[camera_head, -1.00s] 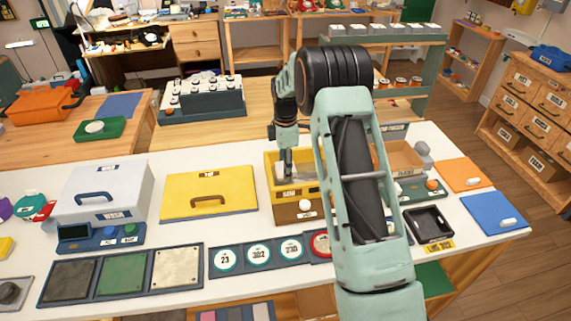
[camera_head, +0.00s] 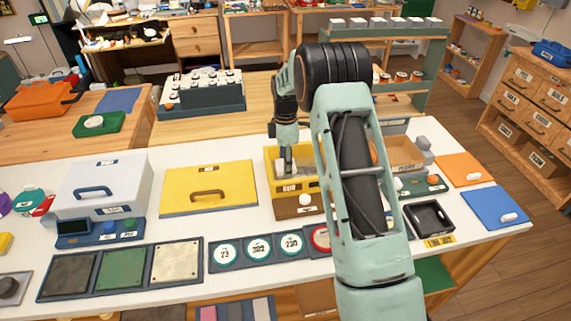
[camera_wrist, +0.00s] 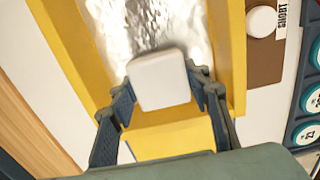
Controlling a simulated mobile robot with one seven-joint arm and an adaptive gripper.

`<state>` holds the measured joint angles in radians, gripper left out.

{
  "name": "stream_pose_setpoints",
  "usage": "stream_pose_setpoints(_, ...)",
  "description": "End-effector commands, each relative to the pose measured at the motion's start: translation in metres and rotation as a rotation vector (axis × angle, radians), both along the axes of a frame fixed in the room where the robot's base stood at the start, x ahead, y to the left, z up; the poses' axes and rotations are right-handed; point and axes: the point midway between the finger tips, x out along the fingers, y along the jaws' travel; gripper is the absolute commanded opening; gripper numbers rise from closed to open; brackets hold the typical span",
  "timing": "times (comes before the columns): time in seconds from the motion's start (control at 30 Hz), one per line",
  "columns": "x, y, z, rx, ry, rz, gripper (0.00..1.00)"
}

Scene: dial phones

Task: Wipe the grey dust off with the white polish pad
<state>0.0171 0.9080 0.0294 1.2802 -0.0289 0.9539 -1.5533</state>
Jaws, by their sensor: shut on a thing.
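My gripper (camera_wrist: 160,92) is shut on the white polish pad (camera_wrist: 160,80), a small rounded square block between its two fingers. The pad is at the near end of a shiny, crinkled silver surface (camera_wrist: 188,30) inside a yellow frame (camera_wrist: 237,60). A darker grey band (camera_wrist: 148,32) runs along the middle of that surface, above the pad in the wrist view. I cannot tell whether the pad touches the surface. In the head view my gripper (camera_head: 287,155) points down into the yellow open-topped box (camera_head: 271,163), and the pad is hard to make out there.
A white knob (camera_wrist: 262,21) sits on the brown front beside the yellow frame. A closed yellow panel with a handle (camera_head: 235,175) lies left of the box. Numbered dials (camera_head: 258,247) line the front. A black tray (camera_head: 430,218) stands at right, beyond my arm.

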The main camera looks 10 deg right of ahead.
Motion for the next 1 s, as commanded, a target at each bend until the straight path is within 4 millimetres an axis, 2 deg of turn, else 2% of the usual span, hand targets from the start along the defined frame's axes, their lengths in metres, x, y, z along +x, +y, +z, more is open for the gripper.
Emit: stream_pose_setpoints(1.0, 0.000, -0.003, -0.017, 0.000, 0.000, -0.002, 0.24)
